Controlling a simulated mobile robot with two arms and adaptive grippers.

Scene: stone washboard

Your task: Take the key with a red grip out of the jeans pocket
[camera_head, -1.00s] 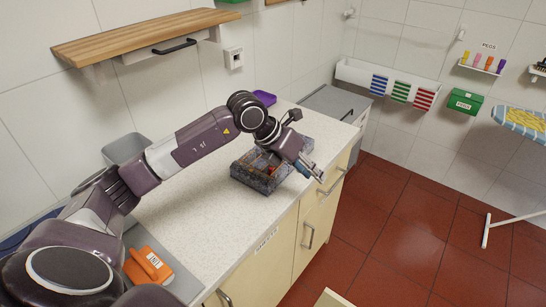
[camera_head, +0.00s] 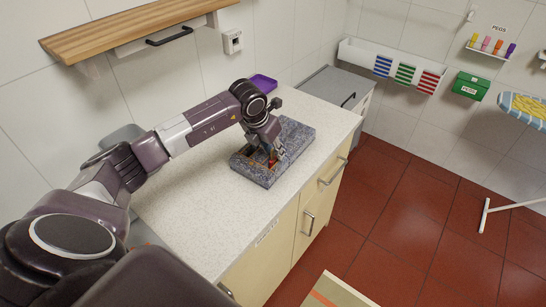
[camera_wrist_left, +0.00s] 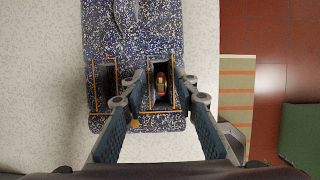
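The jeans piece (camera_head: 295,136) is a thick speckled blue-grey slab on the white counter. In the left wrist view it (camera_wrist_left: 130,62) has two dark pockets edged with orange stitching. The key with a red grip (camera_wrist_left: 160,82) stands in the right-hand pocket (camera_wrist_left: 152,105) of that view, with red and gold parts showing; its lower part is hidden. My left gripper (camera_wrist_left: 160,108) points down over this pocket, its fingers open on both sides of the key and apart from it. In the head view the left gripper (camera_head: 273,153) is above the slab's near part. My right gripper is not in view.
A purple tray (camera_head: 263,82) lies at the back of the counter (camera_head: 200,195). A wooden shelf (camera_head: 140,26) hangs on the wall above. The counter's front edge drops to a red tiled floor (camera_head: 400,230). Counter left of the slab is clear.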

